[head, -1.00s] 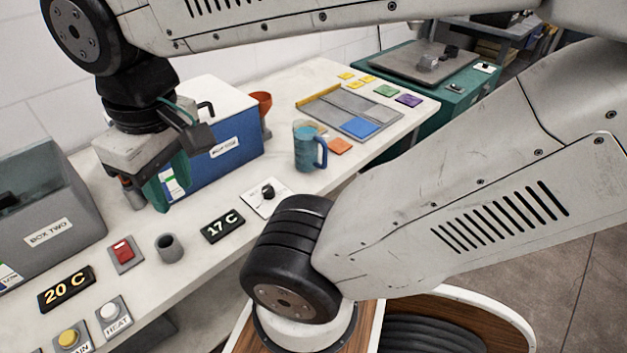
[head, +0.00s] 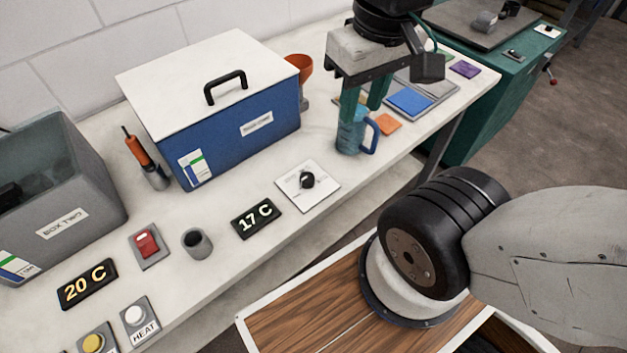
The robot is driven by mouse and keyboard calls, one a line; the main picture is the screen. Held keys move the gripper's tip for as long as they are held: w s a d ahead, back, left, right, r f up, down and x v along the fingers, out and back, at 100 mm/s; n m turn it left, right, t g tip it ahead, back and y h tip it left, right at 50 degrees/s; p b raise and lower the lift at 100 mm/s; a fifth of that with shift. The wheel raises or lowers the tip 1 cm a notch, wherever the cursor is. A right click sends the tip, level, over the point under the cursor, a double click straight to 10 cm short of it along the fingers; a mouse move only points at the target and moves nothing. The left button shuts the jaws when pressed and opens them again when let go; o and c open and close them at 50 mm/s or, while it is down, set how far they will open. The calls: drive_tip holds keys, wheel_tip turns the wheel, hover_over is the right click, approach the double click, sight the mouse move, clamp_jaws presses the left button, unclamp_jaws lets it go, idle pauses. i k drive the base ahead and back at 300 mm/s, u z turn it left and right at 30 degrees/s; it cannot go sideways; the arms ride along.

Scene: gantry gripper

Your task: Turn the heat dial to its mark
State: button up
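The heat dial is likely the black knob (head: 307,180) on a white plate, lying on the bench in the head view. A display reading 17 C (head: 256,218) sits just left of it. Another display reads 20 C (head: 88,284) at the far left, near a white button labelled HEAT (head: 133,316). My gripper (head: 364,108) points down with its green fingers apart and nothing seen between them. It is up and right of the dial, overlapping the top of the blue mug (head: 350,138) in the picture; I cannot tell whether it touches the mug. The dial's mark is too small to read.
A blue box with a white lid (head: 228,140) stands behind the dial. A grey bin (head: 62,180), red switch (head: 146,243), small grey cup (head: 196,243) and orange-handled tool (head: 143,155) are to the left. Orange (head: 387,124) and blue tiles (head: 409,102) lie right of the mug.

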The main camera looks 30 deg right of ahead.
sight(307, 178)
drive_tip(key=u, duration=0.2)
drive_tip(key=k, duration=0.5)
drive_tip(key=u, duration=0.55)
drive_tip(key=k, duration=0.75)
drive_tip(key=z, duration=0.55)
drive_tip(key=i, duration=0.8)
drive_tip(key=z, duration=0.5)
